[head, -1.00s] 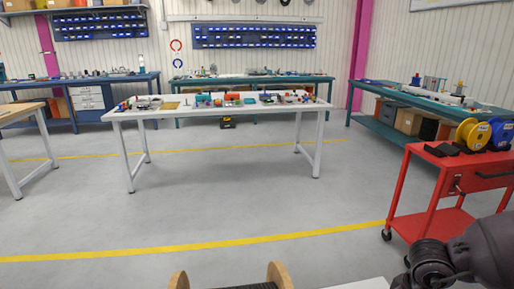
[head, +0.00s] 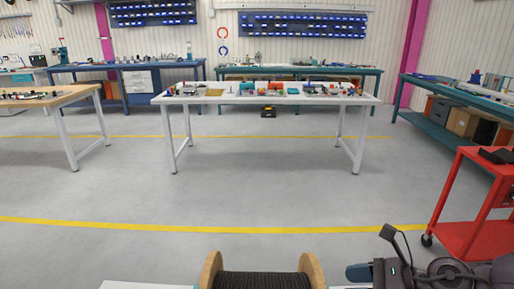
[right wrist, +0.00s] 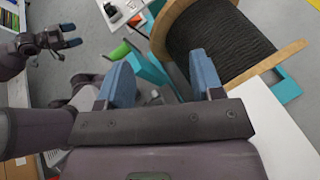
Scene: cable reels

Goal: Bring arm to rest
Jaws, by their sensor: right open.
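A large cable reel with wooden flanges and black cable (head: 263,281) is at the bottom middle of the head view, cut off by the edge. It also fills the upper right of the right wrist view (right wrist: 222,42). My right gripper (right wrist: 160,62) has two blue fingers spread apart with nothing between them, beside the reel. In the head view, my right gripper (head: 358,272) shows just right of the reel's right flange. My left gripper (right wrist: 72,35) shows at the upper left of the right wrist view, its blue fingertips apart and empty. It is not in the head view.
A red cart (head: 470,235) stands at the right. A white table (head: 265,100) with small parts is ahead across open grey floor. A wooden-topped table (head: 50,98) is at the left. Pale surfaces (head: 150,285) flank the reel.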

